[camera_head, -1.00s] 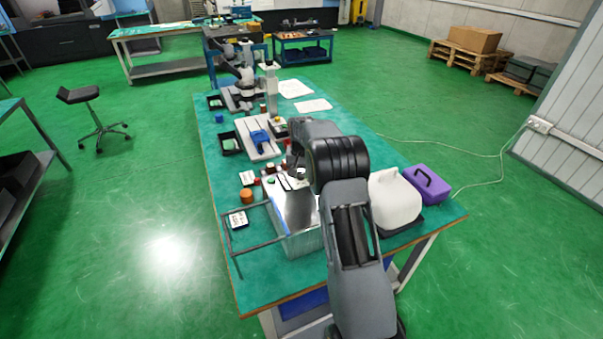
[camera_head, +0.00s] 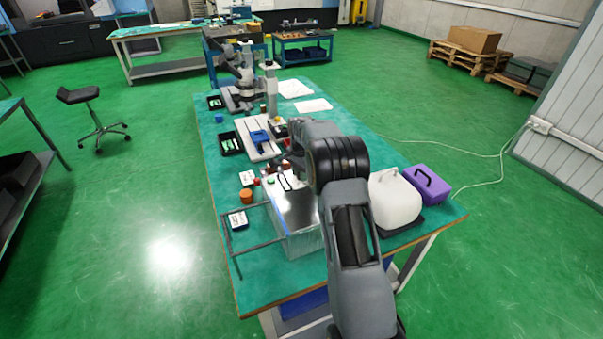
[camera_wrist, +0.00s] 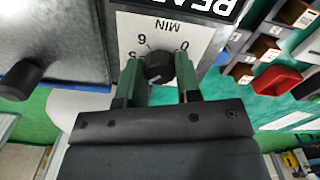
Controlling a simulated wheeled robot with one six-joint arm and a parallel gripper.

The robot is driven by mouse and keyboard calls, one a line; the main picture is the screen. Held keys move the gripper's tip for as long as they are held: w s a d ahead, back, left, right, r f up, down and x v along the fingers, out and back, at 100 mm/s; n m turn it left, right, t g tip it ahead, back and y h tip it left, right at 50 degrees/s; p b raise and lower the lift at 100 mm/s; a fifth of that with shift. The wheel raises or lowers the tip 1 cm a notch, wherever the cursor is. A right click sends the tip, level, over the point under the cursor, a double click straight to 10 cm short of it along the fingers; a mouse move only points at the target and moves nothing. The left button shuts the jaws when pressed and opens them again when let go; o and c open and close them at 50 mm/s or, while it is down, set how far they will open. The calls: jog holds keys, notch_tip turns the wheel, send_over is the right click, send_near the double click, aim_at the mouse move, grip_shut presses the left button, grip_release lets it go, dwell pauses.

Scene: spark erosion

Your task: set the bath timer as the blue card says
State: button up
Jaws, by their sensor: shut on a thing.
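The bath timer shows in the wrist view as a white dial plate (camera_wrist: 197,40) marked MIN, with numbers seen upside down, among them a 6 and a 0. Its round black knob (camera_wrist: 158,67) is between the two green fingers of my gripper (camera_wrist: 159,88), which is shut on it. The fingers hide part of the scale, and I cannot read the knob's setting. In the head view my wrist is over the metal tank (camera_head: 298,212) on the green bench. I cannot pick out a blue card.
Another black knob (camera_wrist: 22,78) is on the grey panel to the left in the wrist view. A white canister (camera_head: 396,203) and purple case (camera_head: 427,186) stand right of my arm. A dark rail frame (camera_head: 232,245) stands at the bench's left.

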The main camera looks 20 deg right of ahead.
dwell(0.4)
jog(key=o, duration=0.9)
notch_tip(320, 180, up, 14)
jog(key=shift+f, duration=0.1)
dwell(0.3)
dwell(0.5)
